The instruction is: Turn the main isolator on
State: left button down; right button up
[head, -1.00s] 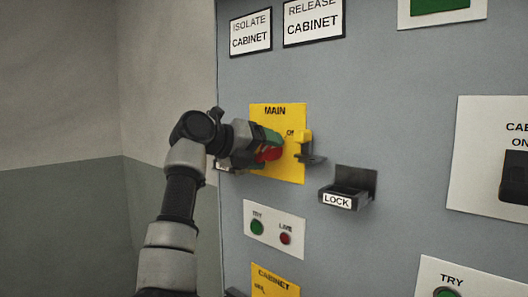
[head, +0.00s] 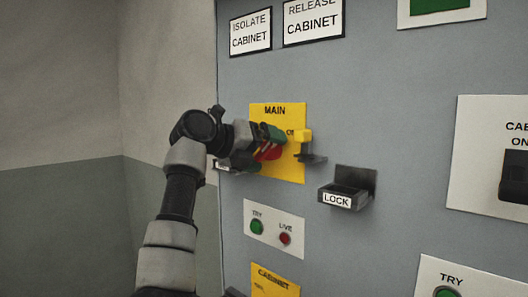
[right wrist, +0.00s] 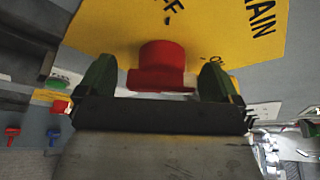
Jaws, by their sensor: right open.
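The yellow panel marked MAIN (head: 292,170) is on the grey cabinet front, with a red isolator handle (head: 268,152) on it. In the right wrist view the red handle (right wrist: 160,66) stands between the two green-padded fingers of my open right gripper (right wrist: 158,84). Gaps show on both sides of it in that view. My left gripper is not in view.
A yellow tab with a dark bracket (head: 306,146) sticks out at the panel's right edge. A LOCK box (head: 346,195) juts out further right. Below are a panel with green and red buttons (head: 273,228) and a second yellow panel (head: 274,284). A wall lies to the left.

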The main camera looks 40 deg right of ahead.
jog(key=b+v, duration=0.1)
jog(key=v, duration=0.9)
jog(key=shift+a, duration=0.35)
jog(key=shift+w+r, duration=0.1)
jog(key=shift+w, duration=0.05)
